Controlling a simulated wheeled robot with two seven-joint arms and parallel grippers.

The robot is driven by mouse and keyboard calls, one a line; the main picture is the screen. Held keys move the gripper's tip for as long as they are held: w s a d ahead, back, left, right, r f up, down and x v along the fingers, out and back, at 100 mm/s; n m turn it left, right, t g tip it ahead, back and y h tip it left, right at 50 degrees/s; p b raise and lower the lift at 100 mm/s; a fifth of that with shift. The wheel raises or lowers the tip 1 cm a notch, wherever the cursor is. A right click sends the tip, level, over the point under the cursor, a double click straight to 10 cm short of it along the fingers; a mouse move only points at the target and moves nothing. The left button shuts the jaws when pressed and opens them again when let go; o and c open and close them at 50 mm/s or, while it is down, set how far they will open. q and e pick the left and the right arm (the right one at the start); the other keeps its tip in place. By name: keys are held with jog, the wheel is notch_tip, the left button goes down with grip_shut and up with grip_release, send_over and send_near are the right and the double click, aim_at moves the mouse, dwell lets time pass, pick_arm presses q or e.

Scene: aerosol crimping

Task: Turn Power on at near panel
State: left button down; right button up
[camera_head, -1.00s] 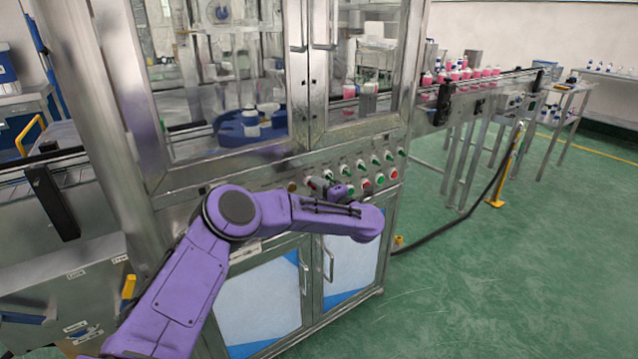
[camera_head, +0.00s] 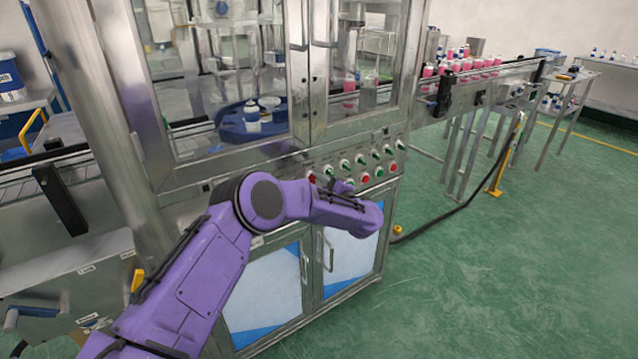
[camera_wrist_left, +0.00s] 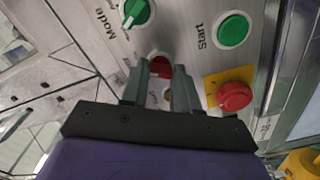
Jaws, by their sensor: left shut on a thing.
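The near panel (camera_head: 352,166) is a grey metal strip on the front of the machine, with rows of green and red controls. In the left wrist view, my left gripper (camera_wrist_left: 163,75) is at the panel, shut on a red knob (camera_wrist_left: 160,66) between its fingertips. In the head view, my left gripper (camera_head: 338,186) is small and partly hidden by my wrist. My right gripper is not in view.
A red mushroom button (camera_wrist_left: 235,96) on a yellow plate sits close to the right of my left fingers. Cabinet doors (camera_head: 347,262) with handles lie below the panel. A conveyor (camera_head: 470,82) with pink bottles runs off to the right. The green floor (camera_head: 480,290) is clear.

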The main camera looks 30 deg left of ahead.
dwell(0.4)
pick_arm(q)
jog(key=c, duration=0.8)
grip_release()
jog(key=shift+c, duration=0.2)
jog(key=b+v, duration=0.1)
jog(key=v, duration=0.9)
jog(key=shift+s+d, duration=0.15)
jog(key=shift+d, duration=0.15)
jog(key=shift+f, duration=0.1)
